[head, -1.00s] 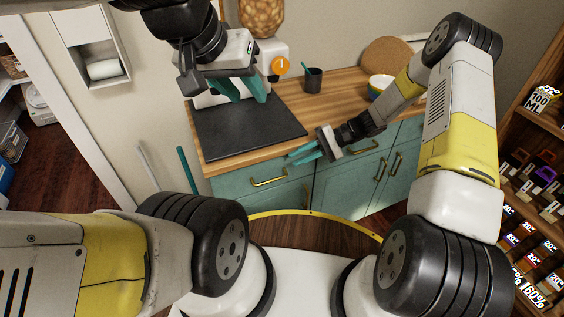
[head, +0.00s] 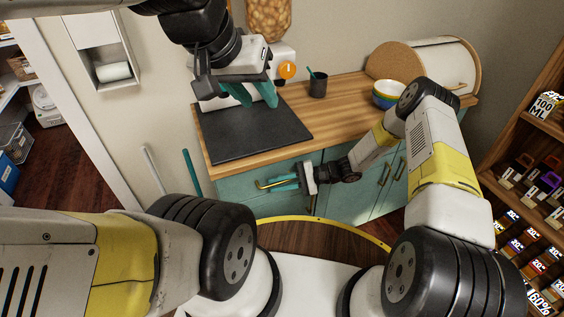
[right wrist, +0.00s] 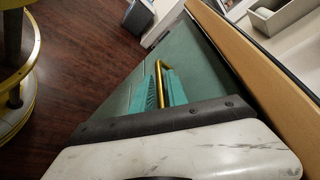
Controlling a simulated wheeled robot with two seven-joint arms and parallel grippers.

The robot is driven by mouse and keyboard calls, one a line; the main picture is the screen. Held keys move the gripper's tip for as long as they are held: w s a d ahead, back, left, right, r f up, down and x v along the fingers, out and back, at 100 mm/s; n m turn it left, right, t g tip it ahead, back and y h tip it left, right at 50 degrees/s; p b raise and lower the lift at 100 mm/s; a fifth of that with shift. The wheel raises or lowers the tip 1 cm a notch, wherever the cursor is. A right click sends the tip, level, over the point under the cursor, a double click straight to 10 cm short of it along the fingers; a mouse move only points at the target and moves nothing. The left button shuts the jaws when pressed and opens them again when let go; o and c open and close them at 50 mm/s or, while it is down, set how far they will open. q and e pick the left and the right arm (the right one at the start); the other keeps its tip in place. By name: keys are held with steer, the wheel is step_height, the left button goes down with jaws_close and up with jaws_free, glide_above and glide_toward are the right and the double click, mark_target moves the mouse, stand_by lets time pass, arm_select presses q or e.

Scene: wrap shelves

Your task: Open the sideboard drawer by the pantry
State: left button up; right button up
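The teal sideboard (head: 340,200) stands under a wooden counter. Its left drawer (head: 236,187) looks closed, with a brass handle (head: 262,185) across its front. My right gripper (head: 284,184) is at this handle. In the right wrist view the handle (right wrist: 161,78) runs between the two teal fingers (right wrist: 161,92), which lie close on either side and look shut on it; finger contact is partly hidden. My left gripper (head: 250,94) hangs above the dark mat on the counter, its fingers apart and empty.
The dark mat (head: 250,130), a dark cup (head: 318,86), a bowl stack (head: 386,94) and a bread box (head: 440,62) are on the counter. A stocked shelf (head: 530,170) stands at the right. Floor (head: 300,238) shows before the sideboard.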

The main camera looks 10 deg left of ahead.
steer(key=shift+s+a+f, duration=0.15)
steer(key=shift+a, duration=0.5)
jaws_close()
stand_by(1.0)
